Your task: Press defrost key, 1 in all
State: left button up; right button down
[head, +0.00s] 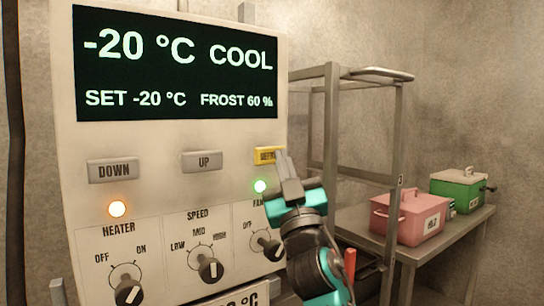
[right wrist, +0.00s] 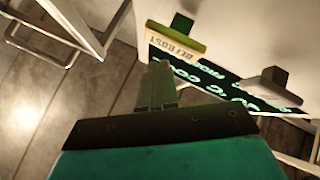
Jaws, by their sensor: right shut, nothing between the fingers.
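The yellow defrost key (head: 268,155) is at the right of the key row on the white control panel (head: 135,140). Its label is partly covered by my right gripper (head: 281,155) in the head view. In the right wrist view the key (right wrist: 176,38) reads DEFROST, and the shut, empty fingertips (right wrist: 158,66) are close to it. I cannot tell whether they touch it. The display (head: 178,65) shows -20 °C, COOL, SET -20 °C and FROST 60 %. My left gripper is not in view.
The DOWN key (head: 113,170) and UP key (head: 202,161) are left of the yellow key. A green lamp (head: 260,186) and an orange lamp (head: 118,209) glow above knobs. A metal rack (head: 331,140) and a table with pink (head: 408,218) and green (head: 457,190) boxes stand right.

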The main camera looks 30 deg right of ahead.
jog(key=shift+w, duration=0.1)
jog(key=shift+w, duration=0.35)
jog(key=shift+w+b, duration=0.4)
jog(key=shift+w, duration=0.1)
dwell(0.9)
dwell(0.3)
jog(key=shift+s+p, duration=0.3)
jog(key=shift+s, duration=0.6)
jog(key=s+p, duration=0.1)
jog(key=s, duration=0.4)
jog(key=shift+d, duration=0.2)
